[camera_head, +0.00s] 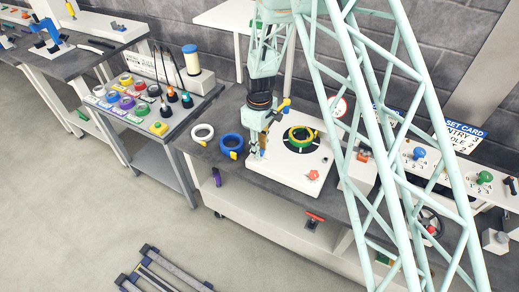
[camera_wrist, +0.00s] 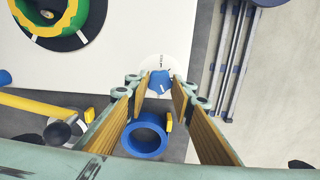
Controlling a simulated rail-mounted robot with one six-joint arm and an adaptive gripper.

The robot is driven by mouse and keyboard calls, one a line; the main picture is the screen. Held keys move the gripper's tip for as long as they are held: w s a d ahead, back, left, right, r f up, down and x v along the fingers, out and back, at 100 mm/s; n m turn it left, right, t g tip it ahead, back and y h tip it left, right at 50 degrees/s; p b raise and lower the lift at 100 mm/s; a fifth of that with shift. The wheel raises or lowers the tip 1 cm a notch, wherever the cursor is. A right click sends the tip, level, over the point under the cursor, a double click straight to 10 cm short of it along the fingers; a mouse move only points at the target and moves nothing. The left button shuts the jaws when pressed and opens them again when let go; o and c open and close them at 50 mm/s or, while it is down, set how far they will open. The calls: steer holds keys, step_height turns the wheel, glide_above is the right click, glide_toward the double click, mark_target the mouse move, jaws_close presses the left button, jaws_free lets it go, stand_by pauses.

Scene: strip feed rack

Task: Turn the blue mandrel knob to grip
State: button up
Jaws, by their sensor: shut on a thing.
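The blue mandrel knob (camera_wrist: 160,80) sits on a round white dial with small dark marks, at the edge of a white plate (camera_wrist: 100,85). My gripper (camera_wrist: 162,92) reaches down over it, with one finger on each side of the knob, and is shut on it. The dial's marks are too small to read. In the head view, my gripper (camera_head: 254,153) is at the left part of the white plate (camera_head: 280,172) and the knob is hidden by the fingers.
A yellow-and-green ring (camera_head: 301,134) sits on a black disc on the plate. A blue ring (camera_head: 231,143) and a white ring (camera_head: 203,132) lie on the bench to the left. A red star knob (camera_head: 313,174) is at the plate's front.

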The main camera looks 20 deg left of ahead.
steer(key=shift+f+m+b, duration=0.1)
steer(key=shift+m+b, duration=0.85)
steer(key=shift+m, duration=0.45)
steer(key=shift+m+b, duration=0.65)
steer(key=shift+m, duration=0.65)
steer(key=o, duration=0.8)
steer(key=shift+o, duration=0.2)
steer(key=shift+r, duration=0.25)
step_height(320, 180, up, 12)
steer(key=shift+f, duration=0.15)
